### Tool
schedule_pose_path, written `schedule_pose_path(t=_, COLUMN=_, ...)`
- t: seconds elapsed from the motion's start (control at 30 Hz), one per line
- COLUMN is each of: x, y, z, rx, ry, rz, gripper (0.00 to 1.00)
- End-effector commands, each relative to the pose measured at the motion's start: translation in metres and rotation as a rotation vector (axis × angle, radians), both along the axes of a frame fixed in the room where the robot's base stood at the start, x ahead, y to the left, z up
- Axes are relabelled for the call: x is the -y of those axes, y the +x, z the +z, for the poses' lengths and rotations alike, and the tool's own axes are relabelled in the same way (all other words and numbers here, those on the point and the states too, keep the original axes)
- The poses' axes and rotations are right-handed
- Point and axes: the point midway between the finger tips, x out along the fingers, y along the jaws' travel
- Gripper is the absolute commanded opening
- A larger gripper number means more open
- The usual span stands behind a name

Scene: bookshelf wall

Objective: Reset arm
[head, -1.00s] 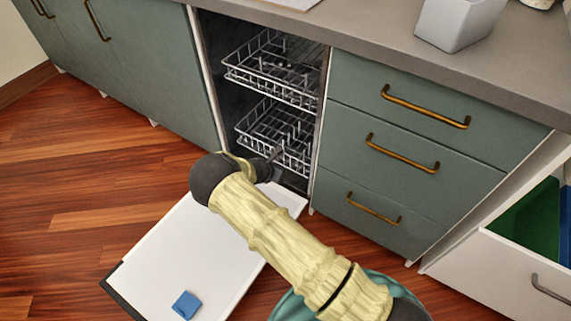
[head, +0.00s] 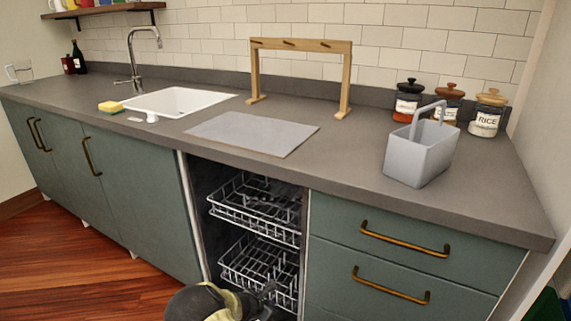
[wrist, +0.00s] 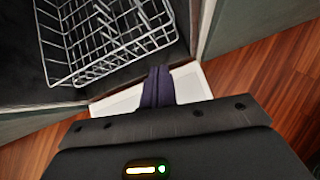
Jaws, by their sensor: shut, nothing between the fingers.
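My gripper (wrist: 158,88) shows in the wrist view with its two dark fingers together and nothing between them. It is over the white inner face of the lowered dishwasher door (wrist: 190,84), close to the lower wire rack (wrist: 105,35). In the head view my arm's end shows only in part at the bottom edge, in front of the open dishwasher; the fingers are not clear there. The upper rack (head: 255,208) and the lower rack (head: 258,270) are inside the dishwasher and look empty.
The counter (head: 330,175) holds a sink (head: 180,101), a grey mat (head: 252,133), a wooden rack (head: 300,45), a grey caddy (head: 420,155) and several jars. Drawers (head: 400,265) stand right of the dishwasher. Wooden floor (head: 70,265) is free at the left.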

Motion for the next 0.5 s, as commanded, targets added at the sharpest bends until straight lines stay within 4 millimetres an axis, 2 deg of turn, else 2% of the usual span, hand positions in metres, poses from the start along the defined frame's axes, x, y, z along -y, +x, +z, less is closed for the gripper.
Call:
schedule_pose_path(t=0.03, x=0.015, y=0.001, z=0.014, rx=0.006, ry=0.052, rz=-0.087, gripper=0.0)
schedule_pose_path(t=0.2, x=0.061, y=-0.011, z=0.054, rx=0.026, ry=0.236, rz=-0.402, gripper=0.0)
schedule_pose_path(t=0.5, x=0.122, y=-0.048, z=0.118, rx=0.065, ry=0.512, rz=-0.89, gripper=0.0)
